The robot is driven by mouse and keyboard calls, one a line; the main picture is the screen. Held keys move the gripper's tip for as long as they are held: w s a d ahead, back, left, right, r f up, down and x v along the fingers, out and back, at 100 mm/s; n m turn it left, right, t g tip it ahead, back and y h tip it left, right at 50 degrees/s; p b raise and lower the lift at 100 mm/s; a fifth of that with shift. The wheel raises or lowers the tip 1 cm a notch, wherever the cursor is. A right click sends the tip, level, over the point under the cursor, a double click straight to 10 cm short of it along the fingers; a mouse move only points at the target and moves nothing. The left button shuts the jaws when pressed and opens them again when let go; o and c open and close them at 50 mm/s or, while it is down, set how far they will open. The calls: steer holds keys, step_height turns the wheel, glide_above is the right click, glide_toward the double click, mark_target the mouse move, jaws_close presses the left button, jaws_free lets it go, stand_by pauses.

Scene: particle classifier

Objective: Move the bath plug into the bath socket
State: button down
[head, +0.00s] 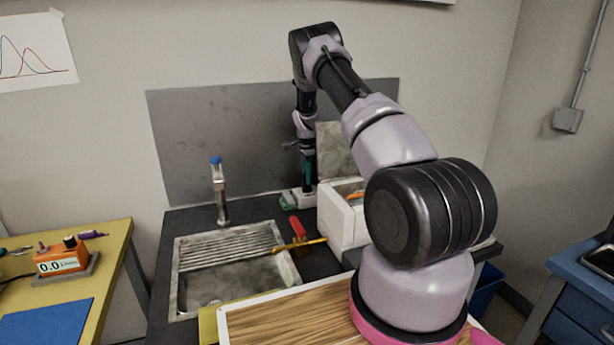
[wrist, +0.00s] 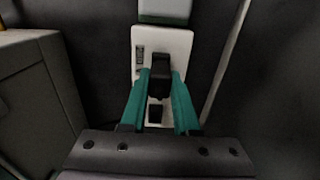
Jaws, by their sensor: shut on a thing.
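My gripper (head: 308,182) points down at the back of the counter, over a small white socket block (head: 304,199). In the wrist view its teal fingers (wrist: 159,80) are shut on a black plug (wrist: 160,70), taken to be the bath plug. The white socket plate (wrist: 145,38) lies directly behind the plug, with a dark square and small markings on it. I cannot tell whether the plug is seated in the socket or just above it.
A white box (head: 340,222) stands right of the socket block. A sink (head: 176,285) with a blue-topped tap (head: 220,190) is to the left. A green item (head: 287,202) lies beside the block; red- and yellow-handled tools lie nearer. A metal panel (head: 230,130) backs the counter.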

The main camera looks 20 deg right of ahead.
steer(key=shift+f, duration=0.65)
steer(key=c, duration=0.6)
jaws_free()
step_height(320, 180, up, 11)
steer(key=shift+f, duration=0.1)
